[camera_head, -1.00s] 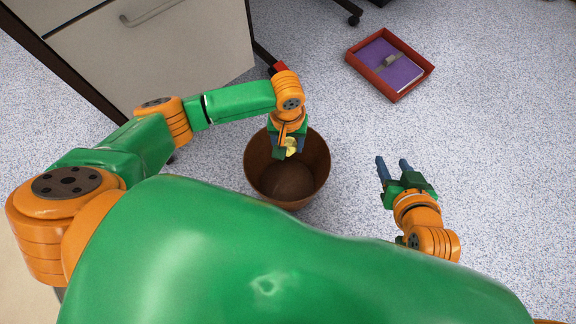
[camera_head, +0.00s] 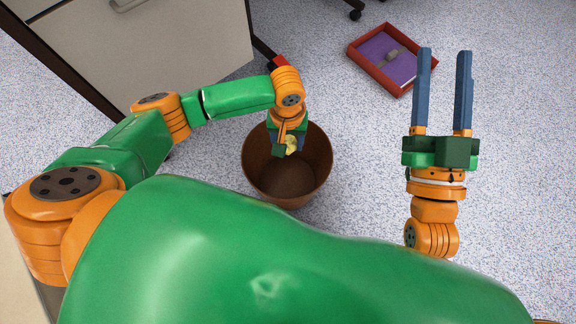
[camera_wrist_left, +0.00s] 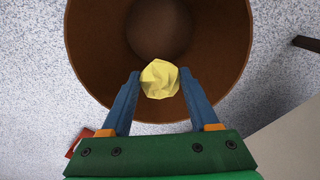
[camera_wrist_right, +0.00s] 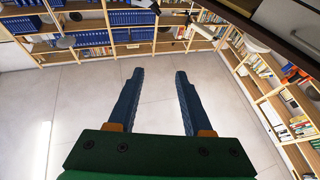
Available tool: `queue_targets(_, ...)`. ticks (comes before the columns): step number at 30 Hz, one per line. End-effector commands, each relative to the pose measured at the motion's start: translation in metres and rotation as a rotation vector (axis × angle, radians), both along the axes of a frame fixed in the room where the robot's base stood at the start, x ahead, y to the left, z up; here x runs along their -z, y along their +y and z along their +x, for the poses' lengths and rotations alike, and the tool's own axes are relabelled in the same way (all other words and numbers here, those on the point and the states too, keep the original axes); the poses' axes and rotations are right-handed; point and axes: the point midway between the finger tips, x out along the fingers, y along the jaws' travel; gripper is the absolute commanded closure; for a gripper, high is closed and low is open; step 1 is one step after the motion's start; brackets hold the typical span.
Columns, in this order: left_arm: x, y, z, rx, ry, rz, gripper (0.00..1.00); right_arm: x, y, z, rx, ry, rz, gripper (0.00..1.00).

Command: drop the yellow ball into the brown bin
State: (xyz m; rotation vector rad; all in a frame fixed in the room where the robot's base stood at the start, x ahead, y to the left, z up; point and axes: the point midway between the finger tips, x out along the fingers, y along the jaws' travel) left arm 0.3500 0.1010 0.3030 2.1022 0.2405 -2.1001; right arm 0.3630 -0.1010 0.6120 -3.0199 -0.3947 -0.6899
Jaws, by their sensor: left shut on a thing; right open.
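The yellow ball (camera_head: 291,144) looks like crumpled paper. My left gripper (camera_head: 289,146) is shut on it, and the left wrist view shows the ball (camera_wrist_left: 160,79) between the two blue fingertips. The brown bin (camera_head: 262,181) is round and open-topped and stands on the floor. In the head view the ball and fingers are over the bin's opening. In the left wrist view the bin's opening (camera_wrist_left: 85,45) lies beyond the ball. My right gripper (camera_head: 442,52) is open and empty, its fingers apart, to the right of the bin.
A red tray (camera_head: 361,63) with a purple notebook (camera_head: 388,60) lies on the floor at the upper right. A pale cabinet (camera_head: 150,60) stands at the upper left, behind my left arm. Shelves of books (camera_wrist_right: 110,38) show in the right wrist view. The speckled floor around the bin is mostly clear.

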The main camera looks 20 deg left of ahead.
Motion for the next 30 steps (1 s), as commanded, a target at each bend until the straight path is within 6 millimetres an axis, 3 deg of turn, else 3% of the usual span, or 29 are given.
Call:
queue_targets(6, 0.004, 0.0, 0.0, 0.0, 0.0, 0.0, 0.9, -0.026, 0.0, -0.017, -0.014, -0.163, 0.038, 0.5)
queue_targets(17, 0.004, 0.0, 0.0, 0.0, 0.0, 0.0, 0.9, -0.034, 0.0, -0.022, -0.018, -0.206, 0.049, 0.5)
queue_targets(18, 0.004, 0.0, 0.0, 0.0, 0.0, 0.0, 0.34, -0.034, 0.0, -0.022, -0.018, -0.206, 0.049, 0.5)
queue_targets(21, 0.004, 0.0, 0.0, 0.0, 0.0, 0.0, 0.07, -0.034, 0.0, -0.022, -0.018, -0.205, 0.049, 0.5)
queue_targets(30, 0.004, 0.0, 0.0, 0.0, 0.0, 0.0, 0.04, -0.033, 0.0, -0.021, -0.018, -0.202, 0.048, 0.5)
